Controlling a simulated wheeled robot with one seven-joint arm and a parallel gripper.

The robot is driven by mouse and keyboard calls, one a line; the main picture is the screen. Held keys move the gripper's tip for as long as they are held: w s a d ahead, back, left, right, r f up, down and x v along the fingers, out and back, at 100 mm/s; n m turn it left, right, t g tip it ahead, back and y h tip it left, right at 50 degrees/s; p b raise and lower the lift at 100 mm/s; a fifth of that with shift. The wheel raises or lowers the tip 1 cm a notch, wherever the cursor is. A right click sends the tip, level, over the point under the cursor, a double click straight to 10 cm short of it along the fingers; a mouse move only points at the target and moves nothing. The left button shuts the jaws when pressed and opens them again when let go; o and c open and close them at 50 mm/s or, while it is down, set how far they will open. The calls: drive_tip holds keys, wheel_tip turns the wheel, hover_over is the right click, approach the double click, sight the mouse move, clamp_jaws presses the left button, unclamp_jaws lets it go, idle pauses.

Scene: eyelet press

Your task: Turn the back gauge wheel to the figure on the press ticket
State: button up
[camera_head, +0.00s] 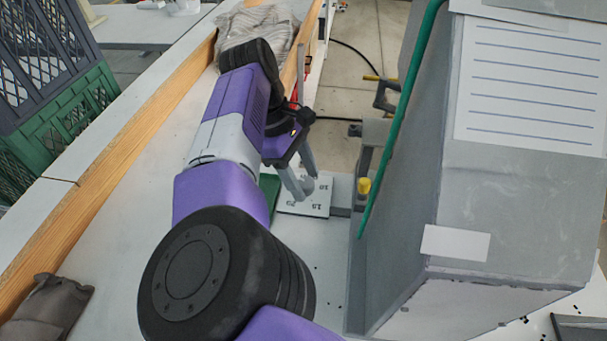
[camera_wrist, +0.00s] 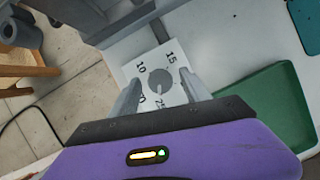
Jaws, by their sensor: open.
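The back gauge wheel (camera_wrist: 160,82) is a grey round knob on a white dial plate (camera_wrist: 131,69), seen in the wrist view. In the head view, my gripper (camera_head: 305,187) is over the dial plate (camera_head: 317,208). A small white card (camera_head: 455,242) is on the press; its writing is unreadable, and I cannot tell whether it is the ticket.
The grey press body (camera_head: 400,235) stands right of the dial, with a green strip (camera_head: 398,120) along its edge. A lined sheet (camera_head: 535,85) lies on it. A green tray (camera_wrist: 268,108) lies close to the dial. A dark pouch (camera_head: 52,312) lies lower left.

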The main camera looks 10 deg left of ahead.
clamp_jaws()
drive_tip(key=shift+n, duration=0.3)
